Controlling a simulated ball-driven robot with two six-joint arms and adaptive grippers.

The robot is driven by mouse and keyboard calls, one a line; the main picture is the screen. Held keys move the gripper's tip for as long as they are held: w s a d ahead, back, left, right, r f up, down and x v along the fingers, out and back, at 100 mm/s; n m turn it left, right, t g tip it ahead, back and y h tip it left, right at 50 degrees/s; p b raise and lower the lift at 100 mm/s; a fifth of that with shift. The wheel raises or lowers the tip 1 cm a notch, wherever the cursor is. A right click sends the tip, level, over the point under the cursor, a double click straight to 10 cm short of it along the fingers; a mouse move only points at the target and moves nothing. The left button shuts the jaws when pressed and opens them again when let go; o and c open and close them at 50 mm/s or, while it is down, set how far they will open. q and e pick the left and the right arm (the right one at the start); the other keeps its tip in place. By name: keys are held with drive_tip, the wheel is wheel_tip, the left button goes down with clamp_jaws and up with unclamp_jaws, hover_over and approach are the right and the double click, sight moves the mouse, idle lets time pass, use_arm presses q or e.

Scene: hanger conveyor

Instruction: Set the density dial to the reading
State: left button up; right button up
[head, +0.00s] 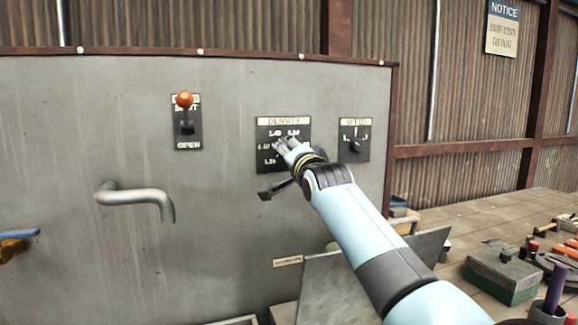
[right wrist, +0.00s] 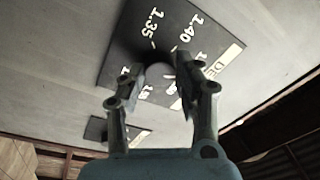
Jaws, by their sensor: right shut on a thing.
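The density dial (head: 262,135) is a black square panel with pale numbers and a cream "DENSITY" label, set on the grey metal wall. My right gripper (head: 283,147) reaches it and covers the middle of the panel. In the right wrist view the panel (right wrist: 118,60) shows 1.35 and 1.40 clearly. The fingers of my right gripper (right wrist: 160,78) are shut on the dark knob at its centre, which is mostly hidden. The knob's pointer direction cannot be made out. My left gripper is not in view.
A speed dial (head: 354,143) sits just right of the density dial. An orange-knobbed lever (head: 185,115) and a bent pipe (head: 140,196) are on the wall to the left. A cluttered bench (head: 480,215) is at the right.

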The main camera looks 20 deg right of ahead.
use_arm(q)
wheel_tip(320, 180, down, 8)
drive_tip(key=b, duration=0.6)
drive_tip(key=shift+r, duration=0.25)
use_arm(e)
drive_tip(key=shift+a+m+g+h, duration=0.1)
drive_tip(key=shift+m+g+h, duration=0.15)
drive_tip(key=shift+m, duration=2.2)
drive_tip(key=shift+m+g+h, duration=0.15)
drive_tip(key=shift+m+h, duration=0.1)
drive_tip(key=shift+m, duration=2.2)
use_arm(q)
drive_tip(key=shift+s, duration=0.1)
use_arm(e)
drive_tip(key=o, duration=1.1)
drive_tip(key=shift+o, duration=0.2)
drive_tip(key=shift+r, duration=0.1)
